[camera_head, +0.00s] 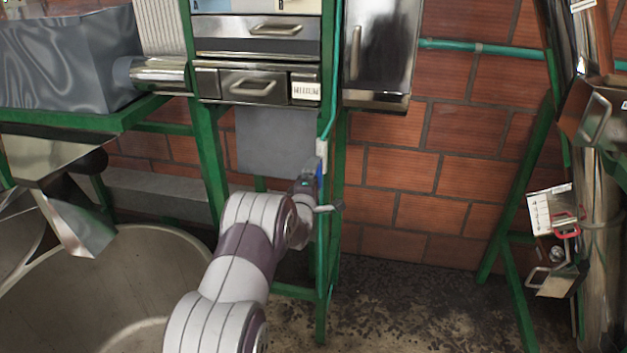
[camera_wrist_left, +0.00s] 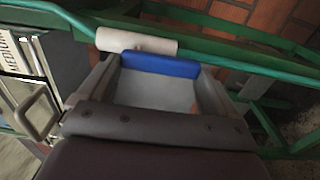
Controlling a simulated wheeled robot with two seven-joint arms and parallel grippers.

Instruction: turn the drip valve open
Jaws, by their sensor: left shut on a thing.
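The drip valve has a white body (camera_head: 321,149) on a green pipe and a blue handle (camera_head: 320,169) just below it, on the green frame's upright. In the left wrist view the white body (camera_wrist_left: 135,41) lies above the blue handle (camera_wrist_left: 160,65). My left gripper (camera_head: 313,181) is at the valve. In the left wrist view its two fingers (camera_wrist_left: 155,72) stand on either side of the blue handle, shut on it. The fingers hide the handle's ends, and my arm hides part of the gripper in the head view. My right gripper is not in view.
Metal drawers labelled MEDIUM (camera_head: 255,85) sit above and left of the valve. A metal box (camera_head: 380,45) hangs to the right. A large round tank (camera_head: 110,300) stands at lower left. A brick wall (camera_head: 440,170) is behind, with open floor before it.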

